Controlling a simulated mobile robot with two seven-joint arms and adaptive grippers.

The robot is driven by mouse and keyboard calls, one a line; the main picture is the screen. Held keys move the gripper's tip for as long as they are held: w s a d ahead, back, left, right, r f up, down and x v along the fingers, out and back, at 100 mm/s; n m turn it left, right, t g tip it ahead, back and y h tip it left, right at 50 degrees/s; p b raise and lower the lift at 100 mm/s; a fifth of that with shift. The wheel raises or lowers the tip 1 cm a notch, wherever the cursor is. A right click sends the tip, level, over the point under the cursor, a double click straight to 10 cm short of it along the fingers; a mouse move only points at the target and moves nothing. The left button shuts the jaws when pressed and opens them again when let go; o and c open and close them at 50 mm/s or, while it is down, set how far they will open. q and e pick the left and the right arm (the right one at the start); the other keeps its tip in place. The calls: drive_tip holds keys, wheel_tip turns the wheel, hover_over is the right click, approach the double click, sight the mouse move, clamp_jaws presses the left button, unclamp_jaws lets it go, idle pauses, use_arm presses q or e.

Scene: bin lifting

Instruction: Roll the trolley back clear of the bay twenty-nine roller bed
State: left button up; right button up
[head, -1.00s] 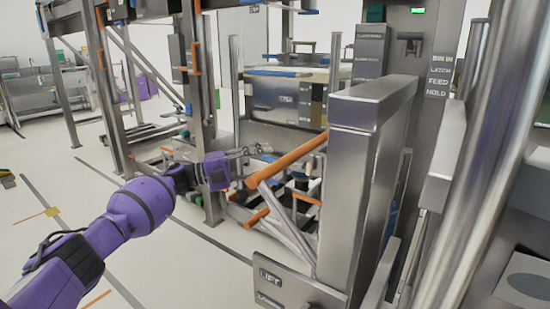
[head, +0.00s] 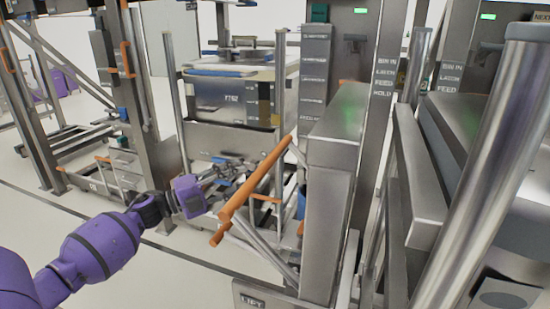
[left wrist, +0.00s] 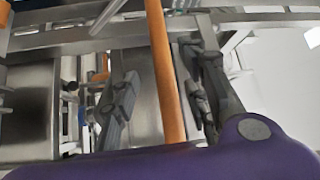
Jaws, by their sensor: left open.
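A grey bin (head: 228,96) with a label stands in a metal frame at the middle of the head view. I cannot tell for certain which frame is the trolley, and no bay number is readable. An orange bar (head: 258,178) slopes down to the left in front of the bin, beside a steel post. My left gripper (head: 228,170) is at the bar, beneath the bin. In the left wrist view its open fingers (left wrist: 163,85) are apart, with the orange bar (left wrist: 166,62) running between them. Contact cannot be told. My right gripper is not in view.
The tall steel post (head: 330,175) stands right of the bar, with a plate marked LIFT (head: 262,298) at its foot. More steel rails and a column (head: 490,150) crowd the right.

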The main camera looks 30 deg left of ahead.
sight(265, 169)
use_arm(q)
drive_tip(key=x, duration=0.8)
drive_tip(key=shift+w+d+r+p, duration=0.15)
drive_tip(key=shift+d+r+p, duration=0.1)
drive_tip(key=shift+p, duration=0.1)
clamp_jaws()
